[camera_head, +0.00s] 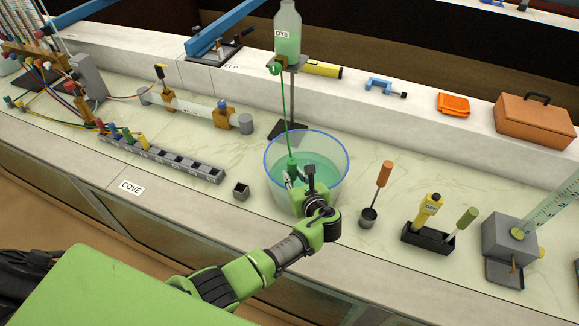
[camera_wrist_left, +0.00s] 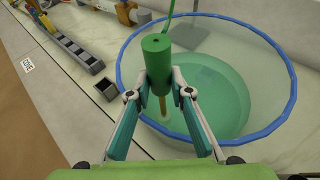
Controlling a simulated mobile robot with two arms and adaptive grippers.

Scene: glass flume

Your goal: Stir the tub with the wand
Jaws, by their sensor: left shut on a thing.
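The tub (camera_head: 335,185) is a clear round vessel with a blue rim and teal-green liquid in it, on the bench. It fills much of the left wrist view, where its blue rim shows (camera_wrist_left: 290,75). My left gripper (camera_head: 294,178) is over the tub's near side. It is shut on the wand's green cylindrical handle (camera_wrist_left: 157,58). The wand's tan shaft (camera_wrist_left: 162,104) points down inside the tub's rim; I cannot tell how deep its end is. In the head view, the gripper partly hides the wand. My right gripper is not in view.
A dye bottle (camera_head: 288,35) hangs on a stand behind the tub; a thin green line runs down from it towards the tub. Bare bench lies between.

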